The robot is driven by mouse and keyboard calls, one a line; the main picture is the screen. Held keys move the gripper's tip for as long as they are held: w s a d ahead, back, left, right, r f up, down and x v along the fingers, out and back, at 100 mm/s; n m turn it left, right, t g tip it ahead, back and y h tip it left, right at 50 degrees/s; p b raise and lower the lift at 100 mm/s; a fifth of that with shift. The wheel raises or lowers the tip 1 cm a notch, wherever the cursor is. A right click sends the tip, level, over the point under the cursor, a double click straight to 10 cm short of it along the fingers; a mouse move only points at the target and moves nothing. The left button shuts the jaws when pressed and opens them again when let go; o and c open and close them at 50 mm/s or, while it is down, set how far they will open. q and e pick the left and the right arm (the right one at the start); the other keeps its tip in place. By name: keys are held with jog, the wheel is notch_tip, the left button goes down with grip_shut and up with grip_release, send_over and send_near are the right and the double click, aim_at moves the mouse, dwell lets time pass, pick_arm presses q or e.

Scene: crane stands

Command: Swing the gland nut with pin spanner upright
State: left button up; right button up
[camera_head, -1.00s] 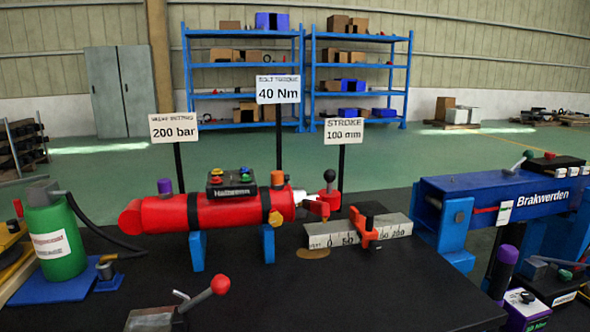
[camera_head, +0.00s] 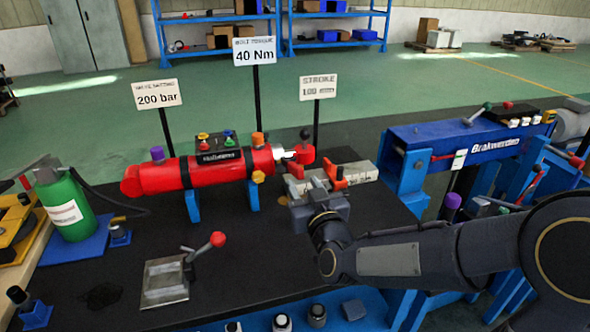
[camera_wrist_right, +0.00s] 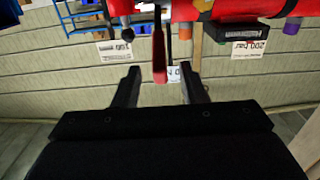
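The red cylinder (camera_head: 205,171) lies level on blue supports on the black bench. At its right end, by the silver rod, is a red piece with an upright black-knobbed stem (camera_head: 304,153); I take this as the gland nut and pin spanner, but its details are small. My right gripper (camera_head: 308,184) is in front of and just below this end, fingers apart and empty. In the right wrist view, the upside-down scene shows a narrow red bar (camera_wrist_right: 159,58) between the open fingers in the picture, seemingly beyond their tips. Contact cannot be told. My left gripper is out of view.
Sign posts stand behind the cylinder. A red-knobbed lever plate (camera_head: 165,283) is at the front; a blue Brakwerden unit (camera_head: 470,140) is at right. The bench's middle is clear.

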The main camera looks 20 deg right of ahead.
aim_at(296, 173)
jog(key=w, duration=0.6)
jog(key=shift+w, duration=0.15)
jog(key=shift+c, duration=0.2)
jog(key=shift+a, duration=0.1)
grip_shut()
